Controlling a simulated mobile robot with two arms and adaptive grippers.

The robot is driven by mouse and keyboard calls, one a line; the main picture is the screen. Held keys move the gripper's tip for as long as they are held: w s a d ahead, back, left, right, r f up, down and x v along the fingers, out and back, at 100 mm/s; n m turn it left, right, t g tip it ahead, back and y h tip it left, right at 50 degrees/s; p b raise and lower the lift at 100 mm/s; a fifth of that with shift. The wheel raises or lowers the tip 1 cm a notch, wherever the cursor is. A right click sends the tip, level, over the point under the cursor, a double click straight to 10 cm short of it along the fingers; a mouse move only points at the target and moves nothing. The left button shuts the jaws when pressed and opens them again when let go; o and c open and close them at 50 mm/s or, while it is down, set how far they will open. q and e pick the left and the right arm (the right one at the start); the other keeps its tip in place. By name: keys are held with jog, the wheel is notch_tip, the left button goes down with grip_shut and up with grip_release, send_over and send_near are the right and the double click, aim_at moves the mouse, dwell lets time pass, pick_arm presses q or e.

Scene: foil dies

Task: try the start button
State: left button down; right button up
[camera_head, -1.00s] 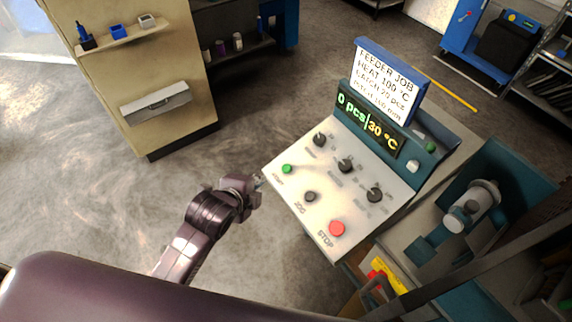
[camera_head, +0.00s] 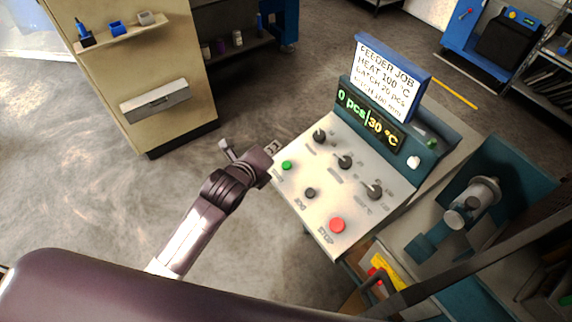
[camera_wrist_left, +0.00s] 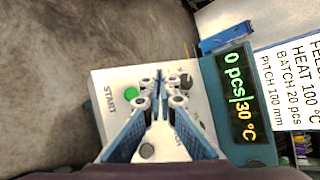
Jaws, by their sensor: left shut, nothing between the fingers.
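The green start button (camera_head: 286,165) sits at the left edge of the sloped white control panel (camera_head: 322,222). It also shows in the left wrist view (camera_wrist_left: 131,94), beside the word START, just left of my fingertips. My left gripper (camera_head: 273,149) is shut and empty, close to the panel's left edge near the button; in the left wrist view its fingers (camera_wrist_left: 159,82) meet over the panel. I cannot tell whether they touch the panel. The display (camera_head: 368,117) reads 0 pcs and 30 °C. My right gripper is not in view.
The panel also has a red stop button (camera_head: 337,225), a grey jog button (camera_head: 310,193) and three dark knobs, one of them here (camera_head: 344,162). A job sign (camera_head: 388,78) stands behind the display. A beige cabinet (camera_head: 150,70) is at left, with open floor between.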

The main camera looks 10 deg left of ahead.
pick_arm(q)
jog(key=b, duration=0.7)
send_over(286, 161)
jog(key=s+a, duration=0.1)
jog(key=s, duration=0.2)
notch_tip(286, 161, down, 6)
jog(key=shift+s+a+f, duration=0.1)
jog(key=shift+a+f, duration=0.05)
jog(key=shift+f, duration=0.05)
jog(key=shift+w+d+f, duration=0.1)
jog(key=shift+w+f, duration=0.05)
jog(key=shift+f, duration=0.25)
jog(key=shift+w+d+f, duration=0.1)
jog(key=shift+f, duration=0.3)
jog(key=shift+f, duration=0.15)
jog(key=shift+w+d+f, duration=0.1)
jog(key=shift+f, duration=0.15)
jog(key=shift+w+d+f+b, duration=0.15)
jog(key=shift+f+b, duration=0.15)
jog(key=shift+f, duration=0.3)
jog(key=shift+r, duration=0.1)
dwell(0.5)
jog(key=shift+s+a+r+p, duration=0.1)
jog(key=shift+s+r+p, duration=0.05)
jog(key=shift+r+p, duration=0.4)
jog(key=shift+s+a+r+p, duration=0.15)
jog(key=shift+r+p, duration=0.15)
jog(key=shift+p, duration=0.4)
